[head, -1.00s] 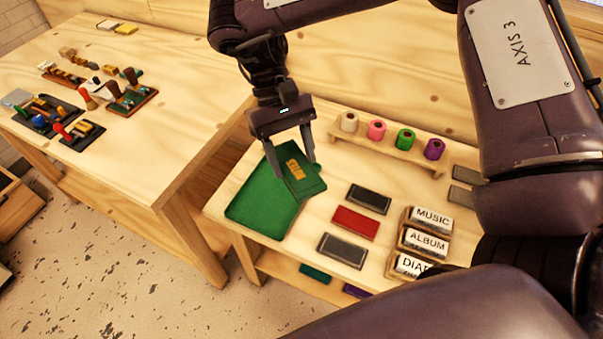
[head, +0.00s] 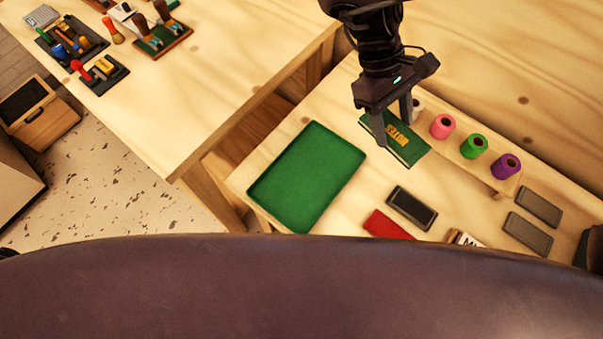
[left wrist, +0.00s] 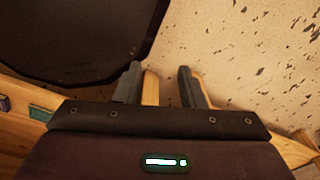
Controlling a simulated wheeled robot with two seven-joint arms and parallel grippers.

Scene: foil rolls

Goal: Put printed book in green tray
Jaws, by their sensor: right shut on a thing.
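The printed book (head: 408,146) is dark green with gold lettering that reads NOTES. My right gripper (head: 393,128) is shut on its upper edge, with the book tilted. In the head view the book is to the right of the green tray (head: 306,180), apart from it and close to the roll rack. The tray is flat, rimmed and empty on the lower table. My left gripper (left wrist: 160,84) shows in the left wrist view, its fingers apart with nothing between them, over the floor.
A wooden rack (head: 478,168) holds pink, green and purple rolls and a pale one partly hidden by my right gripper. Black (head: 411,208) and red (head: 386,226) slabs lie near the tray. Grey slabs lie at right. Tool trays sit on the left table.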

